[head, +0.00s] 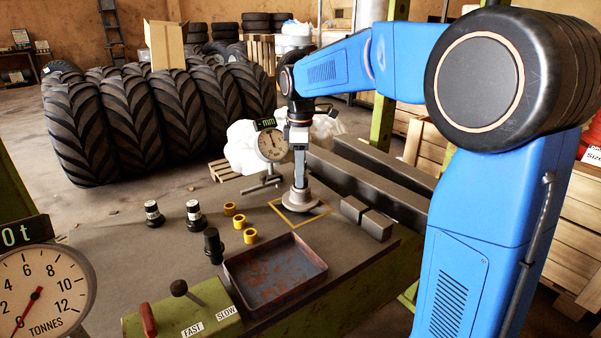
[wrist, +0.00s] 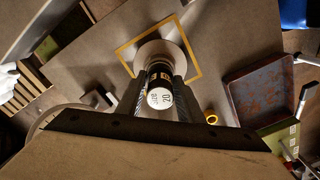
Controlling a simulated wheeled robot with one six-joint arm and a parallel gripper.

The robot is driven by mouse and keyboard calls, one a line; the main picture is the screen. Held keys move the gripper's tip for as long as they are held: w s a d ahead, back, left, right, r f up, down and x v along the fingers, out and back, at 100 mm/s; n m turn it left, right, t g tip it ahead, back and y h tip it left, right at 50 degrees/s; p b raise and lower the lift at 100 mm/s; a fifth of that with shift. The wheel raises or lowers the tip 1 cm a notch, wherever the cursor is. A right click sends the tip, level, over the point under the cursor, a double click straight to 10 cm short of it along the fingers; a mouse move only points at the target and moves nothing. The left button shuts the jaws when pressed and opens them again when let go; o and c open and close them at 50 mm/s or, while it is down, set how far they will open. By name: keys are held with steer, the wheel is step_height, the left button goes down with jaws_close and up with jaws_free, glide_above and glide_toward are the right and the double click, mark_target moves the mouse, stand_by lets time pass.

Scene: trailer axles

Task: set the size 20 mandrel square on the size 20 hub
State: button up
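The size 20 mandrel (wrist: 160,80) is a black cylinder with a pale band and a white top marked 20, seen between my gripper's fingers in the wrist view. My gripper (wrist: 160,92) has one finger on each side of it and appears shut on it. The size 20 hub (head: 300,199) is a grey round flange inside a yellow square on the bench. It also shows in the wrist view as a pale disc (wrist: 176,50) below the mandrel. In the head view my gripper (head: 299,180) is right above the hub and hides the mandrel. Whether mandrel and hub touch cannot be told.
Black mandrels (head: 153,213) (head: 194,214) (head: 213,246) stand left on the bench, near yellow rings (head: 250,236). A rusty tray (head: 275,270) lies in front.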

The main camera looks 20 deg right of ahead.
steer(key=o, duration=0.4)
steer(key=shift+r, duration=0.1)
step_height(320, 180, up, 17)
steer(key=shift+r, duration=0.1)
stand_by(0.4)
steer(key=s+d+f+m+t, duration=0.15)
steer(key=s+f+m, duration=0.25)
steer(key=s, duration=0.5)
steer(key=s+d+f+m+t, duration=0.1)
steer(key=s+d+f+m, duration=0.3)
steer(key=s, duration=0.6)
steer(key=s+f+m, duration=0.2)
steer(key=s+f, duration=0.2)
steer(key=f, duration=0.1)
steer(key=s+d+f+m+t, duration=0.1)
steer(key=s+f+m, duration=0.1)
steer(key=s+f, duration=0.3)
steer(key=s+f+m+t, duration=0.1)
steer(key=s+f+m, duration=0.1)
steer(key=s+f, duration=0.3)
steer(key=shift+s+d+f, duration=0.25)
steer(key=shift+f, duration=0.35)
